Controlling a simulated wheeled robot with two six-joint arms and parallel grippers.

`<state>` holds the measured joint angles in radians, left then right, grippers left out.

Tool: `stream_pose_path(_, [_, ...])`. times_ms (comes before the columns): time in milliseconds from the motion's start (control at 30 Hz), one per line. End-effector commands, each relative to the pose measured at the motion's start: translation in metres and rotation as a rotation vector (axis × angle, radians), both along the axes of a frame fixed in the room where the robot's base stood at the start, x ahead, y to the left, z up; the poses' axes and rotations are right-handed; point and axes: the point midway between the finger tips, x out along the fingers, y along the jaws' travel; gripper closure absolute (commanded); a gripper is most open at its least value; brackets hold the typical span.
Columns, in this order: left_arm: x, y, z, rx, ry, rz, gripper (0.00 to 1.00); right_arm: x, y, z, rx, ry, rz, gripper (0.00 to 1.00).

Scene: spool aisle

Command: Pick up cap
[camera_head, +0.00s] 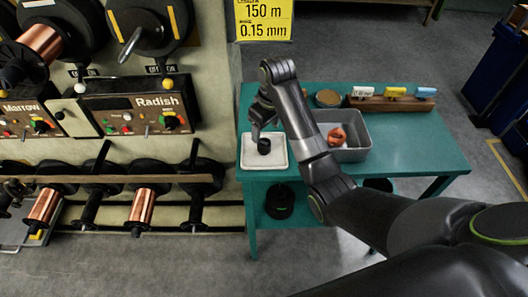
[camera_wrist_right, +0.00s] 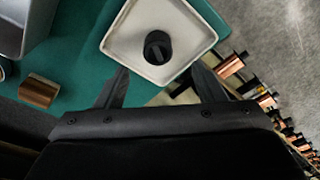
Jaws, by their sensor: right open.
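A small black cap (camera_head: 264,146) stands on a square white tray (camera_head: 247,162) at the left end of the green table. In the right wrist view the round cap (camera_wrist_right: 158,47) shows a bar-like ridge on top, inside the rim of the tray (camera_wrist_right: 112,42). My right gripper (camera_head: 258,130) is over the tray, close to the cap. In the wrist view its two fingers (camera_wrist_right: 160,72) are spread apart with nothing between them, and the cap lies just ahead of the fingertips. My left gripper is not in view.
A grey bin (camera_head: 347,155) with an orange-red object (camera_head: 337,137) stands right of the tray. Behind it, a wooden block (camera_head: 390,103) carries several coloured tags. Machine panels and copper spools (camera_head: 143,205) fill the left. The table's right part (camera_head: 430,150) is clear.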

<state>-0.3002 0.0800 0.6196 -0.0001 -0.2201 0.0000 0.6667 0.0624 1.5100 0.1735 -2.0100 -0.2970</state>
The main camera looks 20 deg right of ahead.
Motion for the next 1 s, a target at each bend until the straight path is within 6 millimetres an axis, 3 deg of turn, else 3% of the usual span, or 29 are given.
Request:
stream_pose_path(33, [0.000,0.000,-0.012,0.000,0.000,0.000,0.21,0.001,0.001,-0.011,0.000,0.000,0.000,0.37])
stream_pose_path(200, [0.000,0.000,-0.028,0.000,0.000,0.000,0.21,0.003,0.002,-0.026,0.000,0.000,0.000,0.37])
stream_pose_path(533, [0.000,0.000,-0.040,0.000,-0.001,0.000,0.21,0.005,0.002,-0.036,0.000,0.000,0.000,0.37])
stream_pose_path(800, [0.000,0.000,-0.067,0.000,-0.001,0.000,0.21,0.010,0.001,-0.064,0.000,0.000,0.000,0.37])
stream_pose_path(1000, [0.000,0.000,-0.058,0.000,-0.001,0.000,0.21,0.012,0.003,-0.079,0.000,0.001,-0.001,0.37])
